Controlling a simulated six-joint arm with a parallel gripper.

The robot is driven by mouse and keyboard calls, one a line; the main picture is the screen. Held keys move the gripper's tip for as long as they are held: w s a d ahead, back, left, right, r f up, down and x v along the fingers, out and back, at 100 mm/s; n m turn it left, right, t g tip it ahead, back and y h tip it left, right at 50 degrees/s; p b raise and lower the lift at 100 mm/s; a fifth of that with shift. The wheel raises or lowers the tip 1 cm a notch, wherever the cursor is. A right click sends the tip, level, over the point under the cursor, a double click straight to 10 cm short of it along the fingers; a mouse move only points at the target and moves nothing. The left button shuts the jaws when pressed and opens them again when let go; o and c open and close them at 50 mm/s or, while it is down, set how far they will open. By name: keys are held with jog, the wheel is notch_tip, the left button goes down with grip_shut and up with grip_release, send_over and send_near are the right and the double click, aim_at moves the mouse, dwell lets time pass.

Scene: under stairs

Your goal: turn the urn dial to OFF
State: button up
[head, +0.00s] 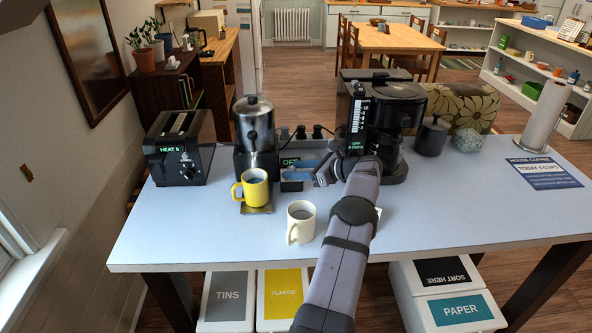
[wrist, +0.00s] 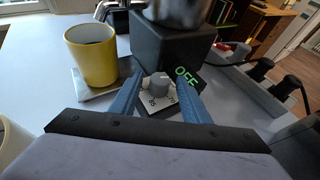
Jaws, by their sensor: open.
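The urn (head: 254,124) is a dark metal vessel on a black base (wrist: 172,38), left of centre on the table. Its dial (wrist: 159,82) is a grey knob on a pale plate with small numbers, low on the base, seen in the wrist view. A small display (wrist: 187,76) beside it reads OFF in green; it also shows in the head view (head: 290,162). My gripper (wrist: 160,85) is open, with its blue fingers on either side of the knob. I cannot tell whether they touch it.
A yellow mug (head: 251,187) stands on the urn's drip tray (head: 258,209), close to my gripper. A white mug (head: 301,222) stands in front. A toaster (head: 181,150) reading HEAT 8 is at left, a coffee maker (head: 398,105) at right. The table's front right is mostly clear.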

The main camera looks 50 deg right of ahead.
jog(key=b+v, duration=0.2)
jog(key=v, duration=0.5)
jog(key=shift+r, duration=0.15)
jog(key=w+r+n+g+p, duration=0.1)
jog(key=p, duration=0.1)
jog(key=w+a+r+n+g+h+p, duration=0.1)
jog(key=w+n+p, duration=0.1)
jog(key=p, duration=0.1)
jog(key=w+a+n+g+p, duration=0.1)
jog(key=n+p, duration=0.1)
jog(key=shift+w+r+g+p, duration=0.2)
jog(key=shift+r+g+p, duration=0.1)
jog(key=shift+r+p, duration=0.1)
notch_tip(320, 180, up, 3)
jog(key=w+a+n+g+h+p, duration=0.25)
jog(key=n+g+h, duration=0.35)
jog(key=n, duration=1.1)
jog(key=shift+g+y, duration=0.3)
jog(key=shift+g, duration=0.3)
jog(key=shift+s+p+x, duration=0.2)
jog(key=shift+p+x, duration=0.45)
jog(key=shift+x, duration=1.2)
jog(key=shift+s+p+x, duration=0.2)
jog(key=shift+p+x, duration=0.4)
jog(key=shift+x, duration=1.3)
